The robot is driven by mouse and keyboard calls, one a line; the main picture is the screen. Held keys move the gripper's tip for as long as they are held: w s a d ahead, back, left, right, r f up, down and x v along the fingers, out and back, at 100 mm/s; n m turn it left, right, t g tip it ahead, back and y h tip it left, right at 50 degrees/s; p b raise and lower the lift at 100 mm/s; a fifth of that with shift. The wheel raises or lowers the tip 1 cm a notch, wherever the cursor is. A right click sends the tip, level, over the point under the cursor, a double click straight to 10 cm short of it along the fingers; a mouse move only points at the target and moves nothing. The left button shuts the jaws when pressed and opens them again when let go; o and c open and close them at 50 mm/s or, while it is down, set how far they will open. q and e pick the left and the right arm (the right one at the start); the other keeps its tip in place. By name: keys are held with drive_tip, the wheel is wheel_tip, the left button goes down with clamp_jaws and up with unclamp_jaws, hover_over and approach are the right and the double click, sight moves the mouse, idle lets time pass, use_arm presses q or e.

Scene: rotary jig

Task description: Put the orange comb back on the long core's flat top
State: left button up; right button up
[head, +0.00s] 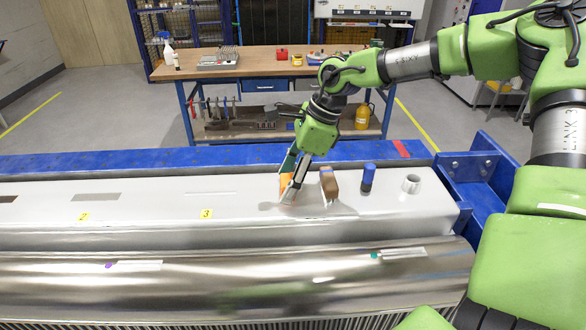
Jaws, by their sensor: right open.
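The long core (140,207) lies across the view with a pale flat top. The orange comb (285,183) is on that flat top, partly hidden behind my right gripper's fingers. My right gripper (290,190) reaches down from the upper right, with its fingers at the comb. It is open; whether the fingers touch the comb I cannot tell. My left gripper is not in view.
A brown brush-like block (329,187), a blue-capped dark cylinder (367,178) and a white ring (412,184) stand right of the comb on the flat top. A shiny metal roll (200,285) lies in front. A workbench (270,64) stands behind.

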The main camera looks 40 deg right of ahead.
drive_tip(key=shift+d+r, duration=0.15)
drive_tip(key=shift+r, duration=0.15)
drive_tip(key=b+v, duration=0.3)
drive_tip(key=v, duration=0.8)
drive_tip(key=shift+r, duration=0.15)
drive_tip(key=shift+s, duration=0.2)
